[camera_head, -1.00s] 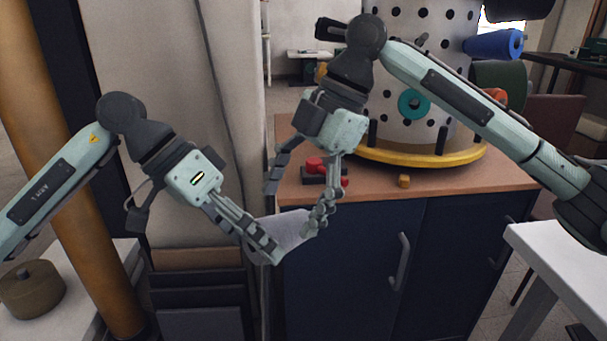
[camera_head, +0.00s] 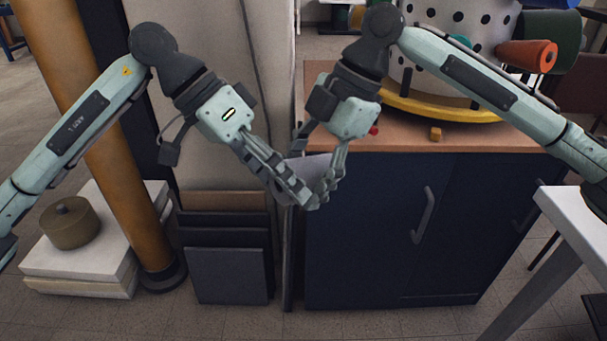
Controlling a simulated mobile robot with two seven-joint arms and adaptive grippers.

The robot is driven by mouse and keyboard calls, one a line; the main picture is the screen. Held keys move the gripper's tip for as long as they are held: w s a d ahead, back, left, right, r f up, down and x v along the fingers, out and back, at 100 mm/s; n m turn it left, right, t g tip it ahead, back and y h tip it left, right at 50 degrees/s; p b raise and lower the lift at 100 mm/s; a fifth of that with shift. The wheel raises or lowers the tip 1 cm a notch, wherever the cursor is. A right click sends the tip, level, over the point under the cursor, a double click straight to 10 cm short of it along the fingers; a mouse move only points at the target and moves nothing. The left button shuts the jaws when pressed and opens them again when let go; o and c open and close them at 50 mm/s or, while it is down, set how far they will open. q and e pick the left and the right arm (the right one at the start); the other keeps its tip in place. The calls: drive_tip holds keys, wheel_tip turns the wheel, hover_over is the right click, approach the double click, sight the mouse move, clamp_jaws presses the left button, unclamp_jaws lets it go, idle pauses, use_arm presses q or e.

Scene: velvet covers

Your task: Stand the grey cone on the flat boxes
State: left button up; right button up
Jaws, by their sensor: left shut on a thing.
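The grey cone (camera_head: 316,168) is a pale grey piece at the centre, mostly hidden by fingers; its tip and base cannot be told apart. My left gripper (camera_head: 300,192) is shut on it from the left. My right gripper (camera_head: 318,170) reaches down over the same piece with its fingers spread apart on either side; whether they press on it is unclear. The flat boxes (camera_head: 75,262) are a low pale stack on the floor at lower left, away from both grippers. A round olive-brown lidded pot (camera_head: 70,225) stands on them.
An orange-brown post (camera_head: 115,170) rises right beside the boxes. Dark panels (camera_head: 228,275) lean below my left gripper. A blue cabinet (camera_head: 370,230) with a wooden top stands behind the grippers. A white table (camera_head: 580,215) is at right.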

use_arm(q)
drive_tip(key=shift+s+d, duration=0.1)
drive_tip(key=shift+s, duration=0.05)
use_arm(e)
drive_tip(key=c, duration=0.5)
use_arm(q)
drive_tip(key=o, duration=1.3)
drive_tip(key=shift+c, duration=0.2)
use_arm(e)
drive_tip(key=shift+w, duration=0.1)
drive_tip(key=shift+c, duration=0.6)
use_arm(q)
drive_tip(key=shift+r, duration=0.1)
